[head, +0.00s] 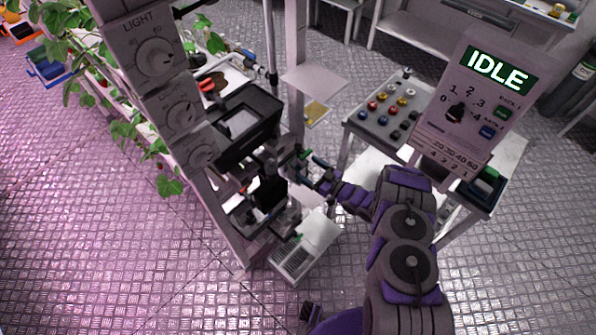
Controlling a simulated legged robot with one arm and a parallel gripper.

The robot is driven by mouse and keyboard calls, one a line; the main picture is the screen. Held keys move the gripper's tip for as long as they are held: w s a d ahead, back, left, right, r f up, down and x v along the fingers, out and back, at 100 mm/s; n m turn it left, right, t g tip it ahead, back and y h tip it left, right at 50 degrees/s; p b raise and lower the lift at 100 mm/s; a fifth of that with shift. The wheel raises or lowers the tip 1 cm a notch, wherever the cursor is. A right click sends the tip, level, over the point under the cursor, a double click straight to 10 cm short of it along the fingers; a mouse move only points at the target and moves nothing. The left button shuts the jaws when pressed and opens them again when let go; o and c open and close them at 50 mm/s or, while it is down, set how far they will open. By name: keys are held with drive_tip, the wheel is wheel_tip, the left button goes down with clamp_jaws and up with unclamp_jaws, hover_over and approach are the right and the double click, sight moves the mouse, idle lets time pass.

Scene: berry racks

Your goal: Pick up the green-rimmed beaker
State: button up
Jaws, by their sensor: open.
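My arm reaches left from the lower right, and my gripper (303,167) is at the rack's equipment near the middle of the view. Its jaws are open, one finger showing a green strip and the other a bluish one. I cannot make out a clear green-rimmed beaker. Any beaker between or beyond the fingers is too small and dark to tell. A dark container (483,192) with a green edge sits at the right, below the IDLE panel, far from my gripper. I cannot tell whether it is a beaker.
A post with LIGHT dials (155,57) stands left of my gripper. A black bin (262,103) is on the rack. A table with coloured knobs (383,103) and the IDLE panel (480,100) are at the right. A white box (305,247) is below. Metal floor is open at the lower left.

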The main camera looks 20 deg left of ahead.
sight(304, 169)
drive_tip(key=x, duration=0.1)
drive_tip(key=b+x, duration=0.1)
drive_tip(key=x, duration=0.2)
drive_tip(key=shift+s+a+f+b, duration=0.15)
drive_tip(key=shift+s+a+b, duration=0.15)
drive_tip(key=shift+a+b, duration=0.1)
drive_tip(key=shift+w+a, duration=0.2)
drive_tip(key=shift+a, duration=0.15)
drive_tip(key=shift+d, duration=0.1)
drive_tip(key=c, duration=1.1)
drive_tip(key=shift+r, duration=0.55)
drive_tip(key=shift+r+p+v, duration=0.2)
drive_tip(key=shift+p+v, duration=1.05)
drive_tip(key=shift+v, duration=3.25)
drive_tip(key=shift+r+p+v, duration=0.15)
drive_tip(key=shift+p+v, duration=1.05)
drive_tip(key=shift+v, duration=3.3)
